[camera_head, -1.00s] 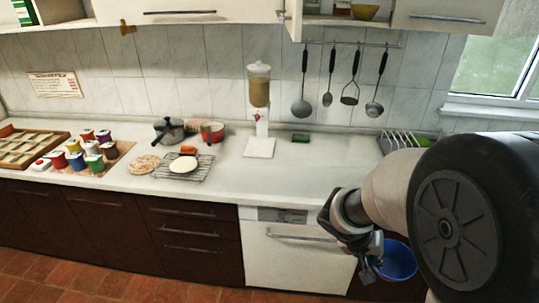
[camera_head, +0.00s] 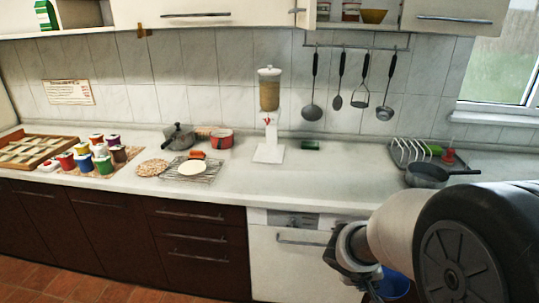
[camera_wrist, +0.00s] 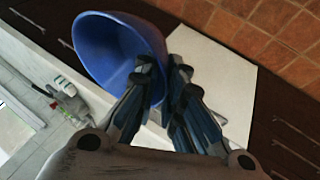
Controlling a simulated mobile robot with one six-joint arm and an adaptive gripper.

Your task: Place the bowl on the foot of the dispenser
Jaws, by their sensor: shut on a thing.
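The blue bowl (camera_wrist: 104,52) is in my gripper (camera_wrist: 163,85), which is shut on its rim in the wrist view. In the head view the bowl (camera_head: 392,284) shows low at the right, partly hidden by my arm, in front of the counter and below its top. My gripper (camera_head: 362,283) is beside it there. The dispenser (camera_head: 269,90) stands at the back of the counter against the tiles, with a clear tan-filled container and a red tap. Its white square foot (camera_head: 268,154) is bare and lies to the left of and beyond my gripper.
A green sponge (camera_head: 310,145) lies right of the foot. A wire rack (camera_head: 188,171), a red pot (camera_head: 221,138) and a dark pot (camera_head: 178,137) stand to the left. A grey pan (camera_head: 428,175) and dish rack (camera_head: 408,150) are at the right. Utensils hang above. The counter's front middle is clear.

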